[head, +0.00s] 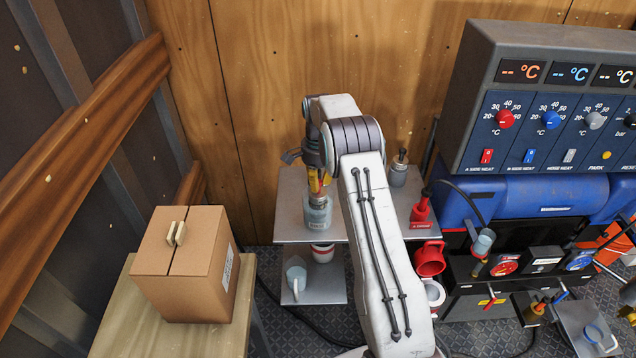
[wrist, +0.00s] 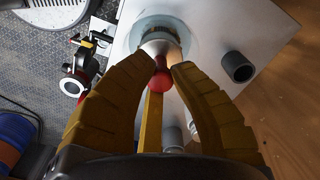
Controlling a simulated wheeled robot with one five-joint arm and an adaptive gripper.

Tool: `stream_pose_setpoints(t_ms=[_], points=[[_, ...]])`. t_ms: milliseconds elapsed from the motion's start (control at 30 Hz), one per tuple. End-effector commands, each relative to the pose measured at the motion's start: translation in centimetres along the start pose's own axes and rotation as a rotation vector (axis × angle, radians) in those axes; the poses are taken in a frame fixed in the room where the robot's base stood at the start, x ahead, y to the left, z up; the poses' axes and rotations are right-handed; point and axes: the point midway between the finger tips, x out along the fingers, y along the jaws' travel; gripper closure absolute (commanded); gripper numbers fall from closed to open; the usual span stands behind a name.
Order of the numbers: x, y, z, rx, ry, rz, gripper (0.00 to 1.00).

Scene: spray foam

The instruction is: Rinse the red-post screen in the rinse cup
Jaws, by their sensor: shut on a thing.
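My gripper (head: 318,187) points down over the rinse cup (head: 317,215), a pale translucent cup with a label on the grey metal shelf. In the wrist view, the yellow-brown fingers (wrist: 165,67) are closed around the red-post screen. Its red post (wrist: 160,82) shows between the fingertips, with a pale metallic part (wrist: 155,46) beyond it. That lower part lies within the round opening of the rinse cup (wrist: 172,22). I cannot tell how deep it sits or whether it touches the cup's wall or bottom. Liquid in the cup cannot be made out.
A dark open cylinder (wrist: 238,67) is beside the cup. A pale mug (head: 297,278) sits on the lower shelf. A cardboard box (head: 185,262) is left; the control machine (head: 550,100) is right.

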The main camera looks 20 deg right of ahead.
Motion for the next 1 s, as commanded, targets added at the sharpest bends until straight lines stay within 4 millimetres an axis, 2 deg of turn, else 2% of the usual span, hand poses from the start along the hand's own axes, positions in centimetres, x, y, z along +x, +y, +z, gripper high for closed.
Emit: stream_pose_setpoints(t_ms=[100,533,1000], points=[[-0.8,0.0,0.0,0.000,0.000,0.000,1.00],[-1.1,0.0,0.0,0.000,0.001,-0.001,1.00],[-4.4,-0.1,0.0,0.000,0.001,-0.001,1.00]])
